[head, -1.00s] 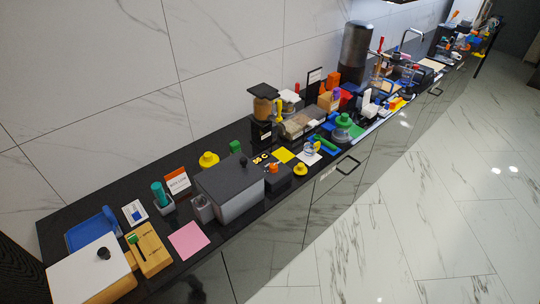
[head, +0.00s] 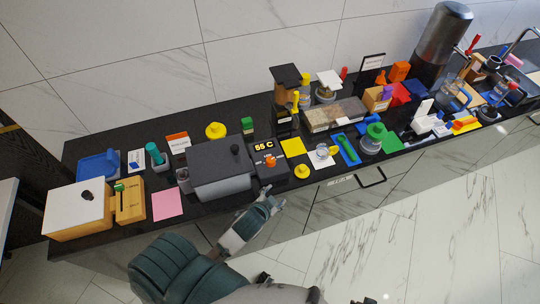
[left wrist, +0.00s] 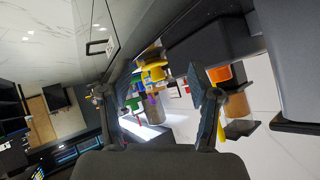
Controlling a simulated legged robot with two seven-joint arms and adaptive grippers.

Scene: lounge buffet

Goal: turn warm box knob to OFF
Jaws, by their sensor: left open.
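The warm box (head: 220,172) is a grey box with a dark lid, standing near the counter's front edge in the head view. Beside it on the right is a dark control unit (head: 283,174) with a lit "55 C" display (head: 264,146) and an orange knob (head: 270,161). My left gripper (head: 272,199) is in front of and below the knob, apart from it, just off the counter edge. In the left wrist view the left gripper (left wrist: 164,72) is open, with nothing between its fingers. My right gripper is not in view.
Close right of the control unit stand a yellow knobbed piece (head: 302,171) and a white card (head: 321,158). A pink sheet (head: 167,205) lies left of the warm box. A cabinet handle (head: 372,178) juts out below the counter. The floor in front is clear.

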